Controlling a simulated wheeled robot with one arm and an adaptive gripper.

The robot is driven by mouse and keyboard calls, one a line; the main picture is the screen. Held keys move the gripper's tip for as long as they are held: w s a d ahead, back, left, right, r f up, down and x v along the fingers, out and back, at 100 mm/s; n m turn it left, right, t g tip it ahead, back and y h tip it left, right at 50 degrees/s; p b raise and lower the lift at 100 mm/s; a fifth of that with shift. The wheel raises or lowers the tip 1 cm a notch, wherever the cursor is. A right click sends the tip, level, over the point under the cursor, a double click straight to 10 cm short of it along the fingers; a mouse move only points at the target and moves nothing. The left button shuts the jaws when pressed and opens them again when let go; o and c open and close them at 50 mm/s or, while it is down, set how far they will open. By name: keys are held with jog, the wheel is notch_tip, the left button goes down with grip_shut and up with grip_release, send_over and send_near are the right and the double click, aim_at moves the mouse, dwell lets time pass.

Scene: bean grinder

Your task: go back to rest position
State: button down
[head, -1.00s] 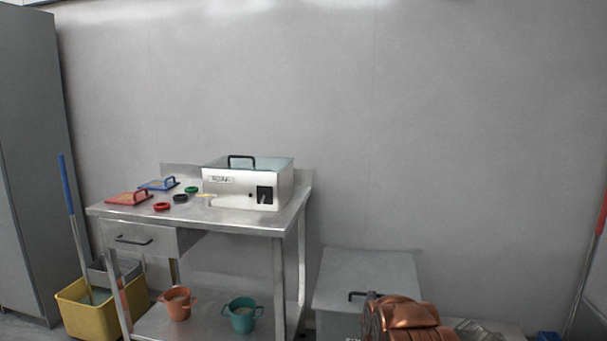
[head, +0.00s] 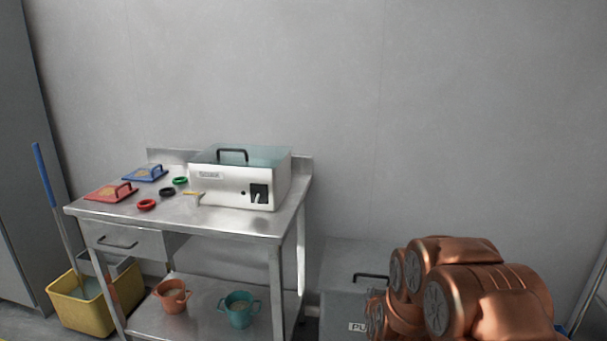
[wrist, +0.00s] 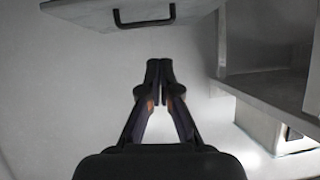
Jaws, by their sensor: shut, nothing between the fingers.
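My gripper (wrist: 159,75) shows in the wrist view. Its two fingers meet at the tips, with nothing between them. Above the fingertips in that view is a grey drawer-like front with a black handle (wrist: 144,20), apart from the fingers. The gripper is not visible in the head view, where only my copper-coloured arm links show at the lower right. The white grinder machine (head: 239,180) with a clear lid and black handle stands on the steel table (head: 240,222).
Orange (head: 172,297) and teal (head: 239,310) cups stand on the lower shelf. A yellow bucket (head: 82,305) stands at left. A grey box (head: 343,300) is right of the table.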

jog(key=s+r+g+p, duration=0.4)
jog(key=s+r, duration=0.5)
jog(key=s, duration=0.8)
jog(key=s+r+n+g+p, duration=0.1)
jog(key=s+r+g+p, duration=0.4)
jog(key=s+r, duration=0.5)
jog(key=s+a+r+g+y+p, duration=0.1)
jog(key=s+r+g+p, duration=0.4)
jog(key=s, duration=1.9)
notch_tip(320, 180, up, 5)
jog(key=shift+n+p, duration=0.4)
jog(key=shift+p, duration=0.8)
